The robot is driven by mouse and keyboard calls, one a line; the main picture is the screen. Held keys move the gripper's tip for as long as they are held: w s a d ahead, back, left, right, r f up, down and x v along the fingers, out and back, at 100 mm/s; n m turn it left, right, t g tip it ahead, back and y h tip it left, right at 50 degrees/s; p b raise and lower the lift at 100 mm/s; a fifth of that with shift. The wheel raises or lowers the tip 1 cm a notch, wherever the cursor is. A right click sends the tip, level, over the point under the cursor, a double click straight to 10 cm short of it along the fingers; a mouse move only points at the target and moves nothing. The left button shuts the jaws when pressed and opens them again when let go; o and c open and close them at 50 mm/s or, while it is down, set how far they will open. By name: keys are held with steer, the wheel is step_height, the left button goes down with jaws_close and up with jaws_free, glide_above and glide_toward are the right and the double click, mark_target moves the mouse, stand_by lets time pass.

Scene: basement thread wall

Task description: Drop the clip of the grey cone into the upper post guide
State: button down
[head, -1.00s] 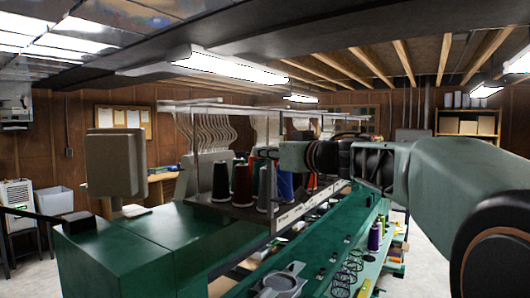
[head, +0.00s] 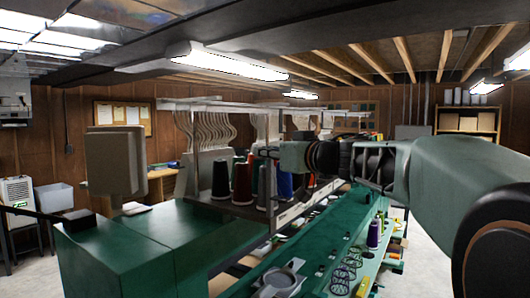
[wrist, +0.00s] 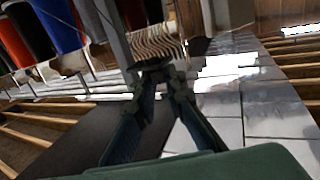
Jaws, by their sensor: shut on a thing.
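My gripper (wrist: 154,76) is shut in the wrist view, its two dark fingers meeting at the tips. A small dark piece shows between the fingertips, which I take to be the clip of the grey cone; its shape is hard to make out. A pale post (wrist: 115,32) stands just beyond the tips, with a row of cream curved hooks (wrist: 158,44) beside it. In the head view my gripper (head: 258,149) points left, in front of the thread rack, and looks small and dark.
Red, blue and black cones (wrist: 60,22) are close by at the upper left of the wrist view. In the head view, cones (head: 242,183) stand on the rack below white rails (head: 235,107). A green bench (head: 140,245) lies in front, with a grey holder (head: 281,281).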

steer(key=shift+f, duration=0.1)
steer(key=c, duration=1.9)
jaws_free()
